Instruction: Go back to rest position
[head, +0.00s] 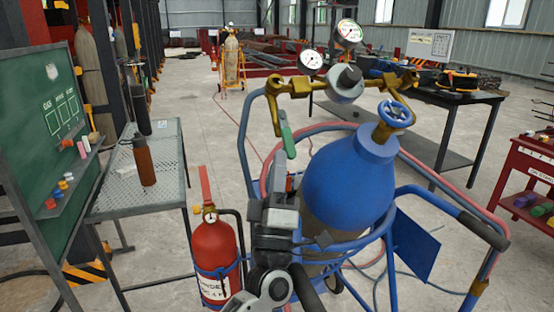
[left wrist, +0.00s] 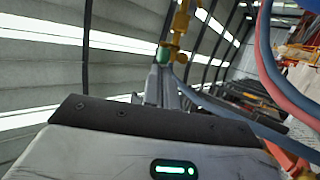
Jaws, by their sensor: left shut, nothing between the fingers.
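My left gripper (head: 282,180) is shut and empty. It points upward in front of the blue gas cylinder (head: 345,180) on its blue-framed cart (head: 246,130). Its fingertips are just below the green handle (head: 287,137) that hangs from the brass regulator (head: 290,87). In the left wrist view the shut fingers (left wrist: 167,88) point at the green handle (left wrist: 164,55). I cannot tell whether they touch it. My right gripper is in neither view.
A red extinguisher (head: 213,255) stands left of my arm. A perforated table (head: 140,198) with a brown bottle (head: 144,160) and a green board (head: 50,130) are farther left. A dark workbench (head: 440,100) and a red cart (head: 525,185) are at right. Red and blue hoses loop around the cylinder.

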